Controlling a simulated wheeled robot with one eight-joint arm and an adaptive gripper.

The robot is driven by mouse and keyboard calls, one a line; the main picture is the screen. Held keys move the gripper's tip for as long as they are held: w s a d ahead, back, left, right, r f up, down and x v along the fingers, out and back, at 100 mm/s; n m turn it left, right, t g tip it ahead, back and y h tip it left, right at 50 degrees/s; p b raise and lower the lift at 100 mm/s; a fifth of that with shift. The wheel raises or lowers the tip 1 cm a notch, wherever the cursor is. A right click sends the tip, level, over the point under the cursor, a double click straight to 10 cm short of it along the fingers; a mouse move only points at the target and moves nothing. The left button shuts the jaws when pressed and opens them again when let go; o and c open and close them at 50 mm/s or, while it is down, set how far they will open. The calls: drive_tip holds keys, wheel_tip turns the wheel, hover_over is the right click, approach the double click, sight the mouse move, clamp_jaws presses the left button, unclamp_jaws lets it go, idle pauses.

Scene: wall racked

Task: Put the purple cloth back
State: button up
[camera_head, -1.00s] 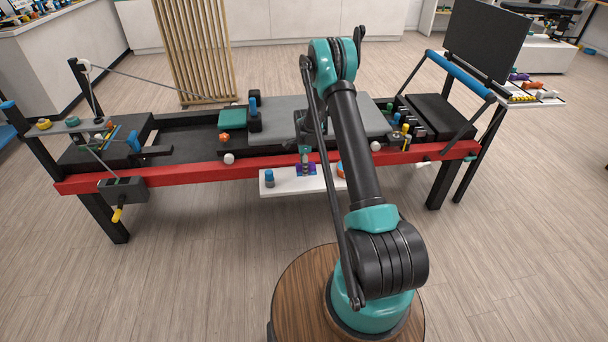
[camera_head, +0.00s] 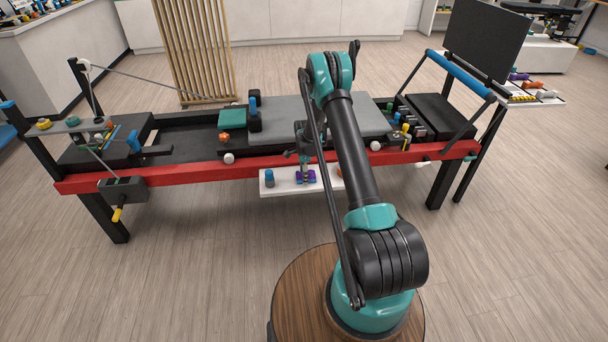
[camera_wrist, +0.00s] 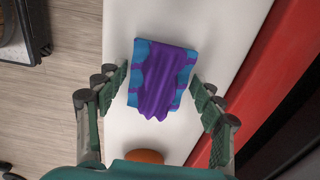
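The purple cloth (camera_wrist: 162,88) lies in folds on a blue flat piece (camera_wrist: 141,54) on a white shelf (camera_wrist: 232,20), in the wrist view. In the head view the cloth (camera_head: 306,177) shows small at the shelf's front, below the red rail. My gripper (camera_wrist: 158,82) is open, with one finger on each side of the cloth and a visible gap on both sides. In the head view my gripper (camera_head: 305,166) is over the cloth, partly hidden by my arm. Whether the fingertips are level with the cloth is hard to tell.
A blue cylinder (camera_head: 269,177) stands left of the cloth on the shelf. An orange round thing (camera_wrist: 145,156) lies close to the cloth. The red rail (camera_head: 190,174) runs along the shelf's back, with the grey-topped bench (camera_head: 280,107) behind.

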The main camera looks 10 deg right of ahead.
drive_tip(key=shift+o, duration=0.7)
drive_tip(key=shift+r, duration=0.15)
wheel_tip(320, 180, up, 16)
drive_tip(key=s+d+r+n, duration=0.1)
drive_tip(key=s+r+n, duration=0.3)
drive_tip(key=s+r, duration=0.4)
drive_tip(key=s+d+r+n+t, duration=0.2)
drive_tip(key=s+r+n, duration=0.2)
drive_tip(key=s+r, duration=0.45)
drive_tip(key=s+d+f+n+t, duration=0.1)
drive_tip(key=s+n, duration=0.4)
drive_tip(key=s, duration=0.7)
drive_tip(key=s+f+n+t, duration=0.1)
drive_tip(key=s+n, duration=0.4)
drive_tip(key=s, duration=0.8)
drive_tip(key=shift+d+f, duration=0.4)
drive_tip(key=shift+f, duration=0.1)
